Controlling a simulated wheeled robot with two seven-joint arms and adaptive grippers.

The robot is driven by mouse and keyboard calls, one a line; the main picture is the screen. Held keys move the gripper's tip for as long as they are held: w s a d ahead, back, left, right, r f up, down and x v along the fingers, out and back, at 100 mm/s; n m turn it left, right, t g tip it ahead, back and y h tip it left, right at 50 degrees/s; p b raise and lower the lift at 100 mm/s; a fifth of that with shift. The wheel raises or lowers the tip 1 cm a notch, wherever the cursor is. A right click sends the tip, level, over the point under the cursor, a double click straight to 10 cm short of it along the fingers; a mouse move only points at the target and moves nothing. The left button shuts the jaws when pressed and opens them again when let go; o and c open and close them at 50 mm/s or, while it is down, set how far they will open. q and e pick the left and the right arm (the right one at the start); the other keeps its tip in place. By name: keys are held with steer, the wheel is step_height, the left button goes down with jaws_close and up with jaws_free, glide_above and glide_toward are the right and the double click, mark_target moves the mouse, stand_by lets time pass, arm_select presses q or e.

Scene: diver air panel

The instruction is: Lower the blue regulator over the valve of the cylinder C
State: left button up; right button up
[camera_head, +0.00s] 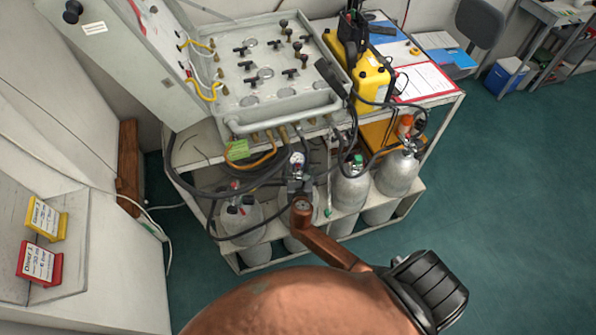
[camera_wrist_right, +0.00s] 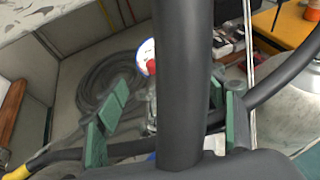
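A regulator with a round white gauge (camera_head: 298,158) stands in front of the panel, right at my right gripper (camera_head: 298,184). The gauge, blue-rimmed, also shows in the right wrist view (camera_wrist_right: 146,56), partly behind a thick dark upright bar. There the green finger pads stand wide apart, with a visible gap inside the left ones. The dark bar hides the middle between them. Grey cylinders stand in the rack: one at left (camera_head: 240,215), one with a green top (camera_head: 350,188), one at right (camera_head: 398,172). I cannot read which is C; a further one is mostly hidden below my gripper. My left gripper is not in view.
The valve panel (camera_head: 262,78) stands on the bench behind the rack, with a yellow box (camera_head: 370,82) to its right. Black hoses (camera_head: 200,190) loop around the cylinders. Signs (camera_head: 40,262) stand on a shelf at left. The green floor (camera_head: 500,200) is clear at right.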

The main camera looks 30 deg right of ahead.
steer(key=shift+o, duration=0.6)
steer(key=shift+s+f, duration=0.1)
steer(key=shift+f, duration=0.1)
steer(key=shift+s+r, duration=0.1)
steer(key=shift+s, duration=0.05)
steer(key=v, duration=1.1)
steer(key=shift+s+a+r, duration=0.2)
